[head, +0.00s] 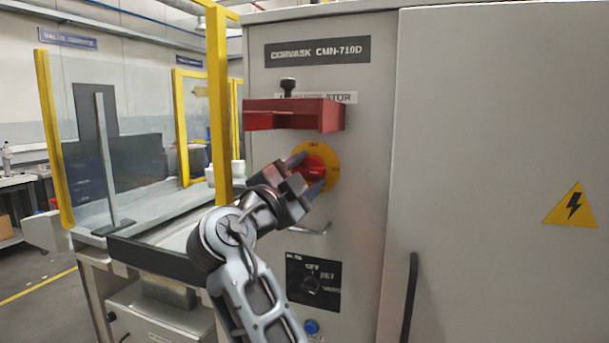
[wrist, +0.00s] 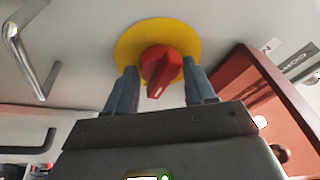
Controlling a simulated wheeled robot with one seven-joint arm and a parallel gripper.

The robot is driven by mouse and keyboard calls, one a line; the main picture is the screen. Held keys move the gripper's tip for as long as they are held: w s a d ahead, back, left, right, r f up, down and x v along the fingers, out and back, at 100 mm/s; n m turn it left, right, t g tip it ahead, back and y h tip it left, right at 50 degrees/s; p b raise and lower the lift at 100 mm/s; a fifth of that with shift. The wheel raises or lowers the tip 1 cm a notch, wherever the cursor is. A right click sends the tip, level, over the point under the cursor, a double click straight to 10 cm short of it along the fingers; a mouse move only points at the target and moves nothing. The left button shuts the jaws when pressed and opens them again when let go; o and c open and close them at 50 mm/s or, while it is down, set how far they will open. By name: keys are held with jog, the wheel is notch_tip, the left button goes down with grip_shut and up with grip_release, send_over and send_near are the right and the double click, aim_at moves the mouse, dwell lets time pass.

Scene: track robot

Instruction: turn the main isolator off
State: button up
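The main isolator is a red rotary knob (head: 314,168) on a round yellow plate (head: 331,171), on the grey cabinet front below a red guard (head: 325,116). The knob also shows in the wrist view (wrist: 160,66), its narrow grip pointing toward the gripper and slightly left. My gripper (head: 307,173) is open, its two blue-grey fingers on either side of the knob. In the wrist view (wrist: 159,72) gaps show between the fingers and the knob's narrow grip. Finger contact with the plate cannot be told. My gripper hides part of the plate in the head view.
The red guard juts out just above the knob and lies close to my gripper's right in the wrist view (wrist: 238,95). A metal handle (head: 308,230) and a black selector panel (head: 313,283) sit below. A blue button (head: 312,327) is lower. A yellow post (head: 218,110) stands left.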

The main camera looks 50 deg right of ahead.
jog(key=c, duration=0.6)
